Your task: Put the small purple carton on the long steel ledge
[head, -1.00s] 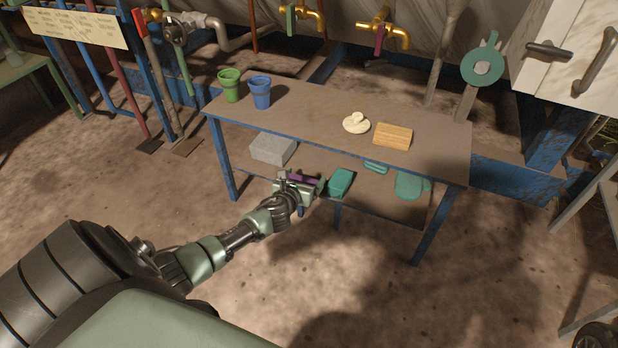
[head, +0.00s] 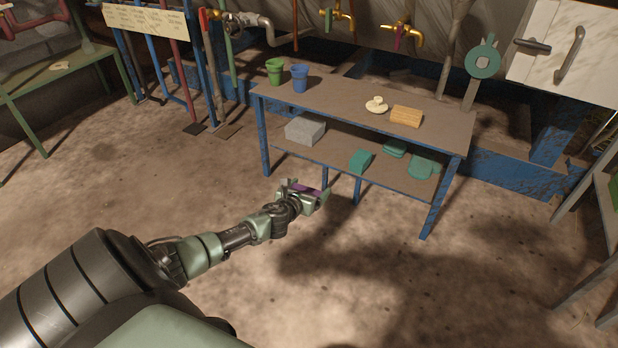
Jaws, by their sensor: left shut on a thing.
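My left gripper (head: 311,194) is shut on the small purple carton (head: 306,190), of which only a strip shows between the fingers. It holds the carton in front of the blue-legged table, below and nearer than its lower shelf, apart from it. My right gripper is not in view. I cannot make out a long steel ledge for certain in this view.
The table top (head: 335,98) bears a green cup (head: 274,72), a blue cup (head: 299,78), a cream dish (head: 376,105) and a wooden block (head: 406,116). Its lower shelf holds a grey block (head: 305,130) and several teal things (head: 361,160). The floor in front is clear.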

